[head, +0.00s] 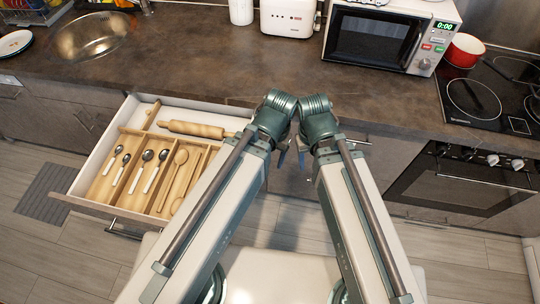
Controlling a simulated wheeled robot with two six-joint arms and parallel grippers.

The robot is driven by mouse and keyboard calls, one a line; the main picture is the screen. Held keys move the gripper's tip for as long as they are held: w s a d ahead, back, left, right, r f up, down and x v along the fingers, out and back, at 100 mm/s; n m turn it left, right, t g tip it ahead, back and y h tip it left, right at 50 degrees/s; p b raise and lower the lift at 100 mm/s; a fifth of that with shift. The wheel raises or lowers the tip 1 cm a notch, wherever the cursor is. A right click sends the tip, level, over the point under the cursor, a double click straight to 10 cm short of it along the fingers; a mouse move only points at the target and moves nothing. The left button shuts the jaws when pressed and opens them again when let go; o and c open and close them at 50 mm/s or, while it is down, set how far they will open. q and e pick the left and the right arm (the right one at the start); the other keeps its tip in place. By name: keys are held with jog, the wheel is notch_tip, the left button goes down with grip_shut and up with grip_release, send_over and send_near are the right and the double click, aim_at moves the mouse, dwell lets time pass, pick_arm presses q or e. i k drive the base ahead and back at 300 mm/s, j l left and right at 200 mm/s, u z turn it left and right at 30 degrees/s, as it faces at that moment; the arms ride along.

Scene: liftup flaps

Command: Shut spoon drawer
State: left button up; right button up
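The spoon drawer (69,200) is pulled out from under the counter at the left. It has a wooden divider with several spoons (148,170), wooden utensils and a rolling pin (196,129). My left gripper (281,158) is to the right of the drawer, in front of the cabinet fronts, mostly hidden behind my own arm. My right gripper (301,160) is close beside it, with only a small part showing. I cannot tell whether either gripper is open or shut. Neither visibly touches the drawer. My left arm covers the drawer's right side.
The counter (190,60) runs across the back, with a sink (92,36), a toaster (290,16), a microwave (388,36) and a cooktop with a red pot (465,49). An oven (455,188) is at the right. A grey mat (45,193) lies on the floor left of the drawer.

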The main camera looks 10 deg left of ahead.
aim_at(93, 194)
jog(key=u, duration=2.2)
jog(key=k+l, duration=0.65)
jog(key=k, duration=0.15)
jog(key=u, duration=0.05)
